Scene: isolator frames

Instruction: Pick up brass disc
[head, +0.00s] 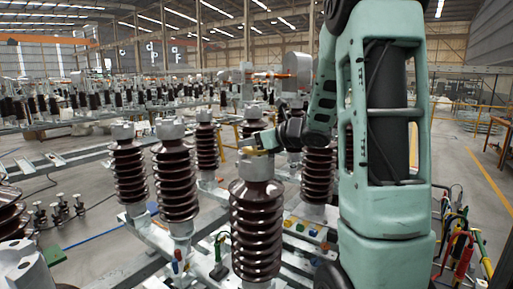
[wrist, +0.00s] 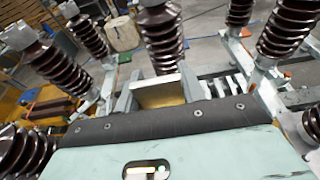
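The brass disc (head: 252,151) shows as a small yellow edge at the top of the front brown insulator (head: 257,220), by its grey metal cap (head: 256,167). My gripper (head: 262,144) reaches in from the right at that spot. In the wrist view the brass disc (wrist: 162,97) lies between the two grey fingers of my gripper (wrist: 160,90), with a finger against each side. The dark front edge of my gripper hides its near part. I cannot tell whether the disc touches the cap below.
More ribbed brown insulators stand close by, at the left (head: 175,180) and behind (head: 207,145). A steel frame (head: 155,235) carries them. Coloured cables and clamps (head: 465,250) are at the right. Open floor (head: 465,165) lies at the far right.

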